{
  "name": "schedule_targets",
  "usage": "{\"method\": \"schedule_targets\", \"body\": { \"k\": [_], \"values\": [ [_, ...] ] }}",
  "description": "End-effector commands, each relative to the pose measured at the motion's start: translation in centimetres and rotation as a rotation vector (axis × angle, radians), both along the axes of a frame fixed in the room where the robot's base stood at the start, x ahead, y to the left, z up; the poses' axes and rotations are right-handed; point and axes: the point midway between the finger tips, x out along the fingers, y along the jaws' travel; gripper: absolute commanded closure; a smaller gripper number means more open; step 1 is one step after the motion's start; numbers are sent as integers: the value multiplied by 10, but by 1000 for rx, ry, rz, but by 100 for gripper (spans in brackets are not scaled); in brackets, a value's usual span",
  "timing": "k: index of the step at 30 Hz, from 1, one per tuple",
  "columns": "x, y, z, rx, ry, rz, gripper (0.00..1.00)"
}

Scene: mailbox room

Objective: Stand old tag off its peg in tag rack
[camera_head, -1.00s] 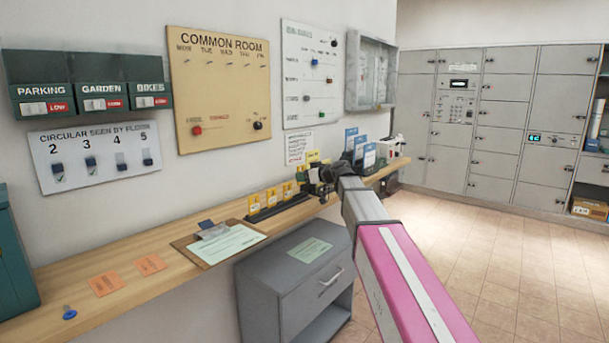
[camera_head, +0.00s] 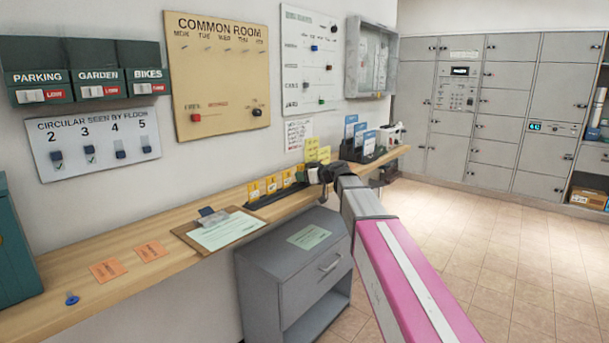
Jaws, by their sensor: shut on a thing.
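The tag rack (camera_head: 262,203) is a long, low black holder on the wooden shelf, with several yellow tags (camera_head: 270,185) standing upright in it. My gripper (camera_head: 317,175) is at the rack's right end, close to or above it. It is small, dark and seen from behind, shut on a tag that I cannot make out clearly. The wrist hides the right end of the rack. The cream COMMON ROOM board (camera_head: 217,85) hangs on the wall above, with a row of small pegs under the day names and no yellow tag on them.
A clipboard (camera_head: 195,245) lies left of the rack. Blue-and-white cards in a black holder (camera_head: 365,155) stand to the right. Yellow notes (camera_head: 318,152) show behind my gripper. A grey cabinet (camera_head: 270,285) stands below the shelf; floor at right is clear.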

Motion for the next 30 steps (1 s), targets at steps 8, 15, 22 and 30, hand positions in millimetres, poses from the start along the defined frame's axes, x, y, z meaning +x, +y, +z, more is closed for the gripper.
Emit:
{"method": "schedule_targets", "body": {
  "k": [8, 15, 22, 30],
  "values": [
    [0, 0, 0, 0, 0, 0, 75],
    [0, 0, 0, 0, 0, 0, 24],
    [-3, -3, 1, 0, 0, 0, 24],
    [-30, -36, 12, 0, -1, -2, 24]
  ]
}}
